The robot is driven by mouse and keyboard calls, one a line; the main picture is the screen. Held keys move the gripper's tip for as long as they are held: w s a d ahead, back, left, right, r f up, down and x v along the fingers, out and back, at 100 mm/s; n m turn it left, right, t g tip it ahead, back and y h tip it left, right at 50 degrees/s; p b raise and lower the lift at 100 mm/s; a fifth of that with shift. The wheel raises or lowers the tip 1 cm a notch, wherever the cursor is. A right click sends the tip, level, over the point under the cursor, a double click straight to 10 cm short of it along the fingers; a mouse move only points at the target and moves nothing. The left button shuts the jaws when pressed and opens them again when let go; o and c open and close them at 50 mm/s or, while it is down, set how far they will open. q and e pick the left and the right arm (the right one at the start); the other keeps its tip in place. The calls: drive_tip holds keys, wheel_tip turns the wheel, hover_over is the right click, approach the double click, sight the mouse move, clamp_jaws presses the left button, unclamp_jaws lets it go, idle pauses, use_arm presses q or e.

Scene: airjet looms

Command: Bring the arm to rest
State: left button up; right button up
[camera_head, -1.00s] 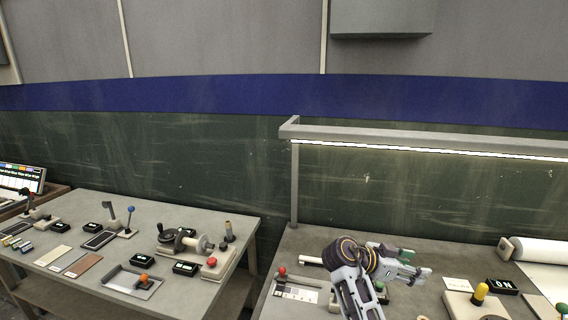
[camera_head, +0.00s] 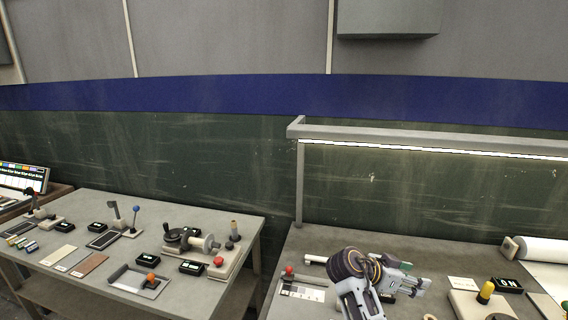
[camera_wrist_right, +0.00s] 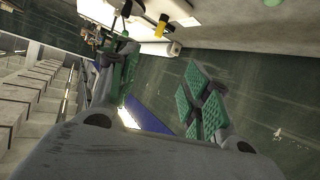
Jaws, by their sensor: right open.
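My right arm rises from the bottom of the head view, over the right-hand table. My right gripper (camera_head: 412,277) points to the right above that table. In the right wrist view the two green-padded fingers of my right gripper (camera_wrist_right: 160,95) stand well apart with nothing between them. The gripper is open and empty. My left gripper does not show in either view.
The right table (camera_head: 450,255) bears a red-knobbed device (camera_head: 289,271), a yellow-knobbed device (camera_head: 485,292), an ON display (camera_head: 508,284) and a white roll (camera_head: 540,250). A lamp frame (camera_head: 430,138) spans above. The left table (camera_head: 120,212) holds several devices. A gap separates the tables.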

drive_tip(key=s+a+f+n+t+y, duration=0.1)
drive_tip(key=s+a+f+n+y, duration=0.25)
drive_tip(key=s+f+n, duration=0.45)
drive_tip(key=s+a+f+n+y, duration=0.35)
drive_tip(key=s+f+y, duration=0.2)
drive_tip(key=f, duration=0.35)
drive_tip(key=s+a+n+y, duration=0.4)
drive_tip(key=s+a+n, duration=0.1)
drive_tip(key=s, duration=0.4)
wheel_tip(320, 180, down, 38)
drive_tip(key=s+r+g+b, duration=0.1)
drive_tip(key=s+b, duration=0.1)
drive_tip(key=b, duration=0.3)
use_arm(q)
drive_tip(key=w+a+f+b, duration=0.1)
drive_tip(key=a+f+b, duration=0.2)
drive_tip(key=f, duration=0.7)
drive_tip(key=shift+b, duration=1)
use_arm(e)
drive_tip(key=s+d+f, duration=0.3)
drive_tip(key=s+f, duration=0.8)
drive_tip(key=f, duration=0.2)
drive_tip(key=s+d+f+g, duration=0.1)
drive_tip(key=s+d+f, duration=0.2)
drive_tip(key=s+f, duration=0.7)
wheel_tip(320, 180, down, 4)
drive_tip(key=shift+s+d+r+g, duration=0.15)
drive_tip(key=shift+s+d+g, duration=0.15)
drive_tip(key=shift+s+d, duration=0.1)
